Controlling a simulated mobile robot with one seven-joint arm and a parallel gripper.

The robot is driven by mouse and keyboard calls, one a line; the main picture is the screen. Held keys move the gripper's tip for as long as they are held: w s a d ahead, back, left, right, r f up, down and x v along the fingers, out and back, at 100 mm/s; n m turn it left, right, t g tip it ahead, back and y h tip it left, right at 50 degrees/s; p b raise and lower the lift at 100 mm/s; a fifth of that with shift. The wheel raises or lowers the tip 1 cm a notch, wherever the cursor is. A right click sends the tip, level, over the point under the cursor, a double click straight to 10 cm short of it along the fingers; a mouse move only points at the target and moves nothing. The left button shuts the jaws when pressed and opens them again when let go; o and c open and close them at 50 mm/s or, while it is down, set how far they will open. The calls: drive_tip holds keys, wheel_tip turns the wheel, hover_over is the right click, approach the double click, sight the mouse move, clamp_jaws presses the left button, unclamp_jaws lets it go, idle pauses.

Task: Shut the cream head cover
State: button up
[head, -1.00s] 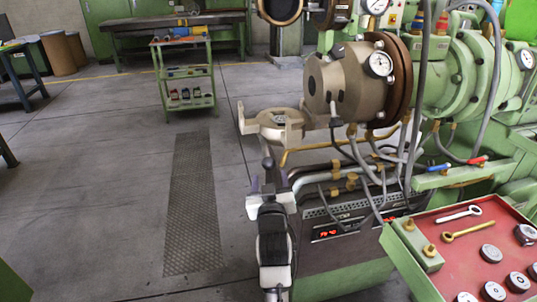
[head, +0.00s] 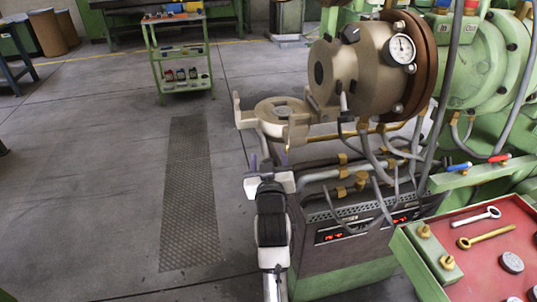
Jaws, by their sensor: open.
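The cream head cover (head: 262,121) is a round plate with upright lugs. It stands swung out to the left of the brown extruder head (head: 338,72), so it is open. My gripper (head: 268,158) is open and empty, just below and in front of the cover in the head view. Its purple fingers point away from me toward the cover. I cannot tell whether they touch it.
The green extruder (head: 478,70) with hoses and pipes fills the right. A red-topped tool tray (head: 485,245) is at the lower right. A green trolley (head: 182,65) stands at the back. The floor to the left is clear.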

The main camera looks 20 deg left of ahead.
drive_tip(key=shift+s, duration=0.1)
clamp_jaws()
drive_tip(key=shift+r, duration=0.1)
drive_tip(key=shift+r, duration=0.1)
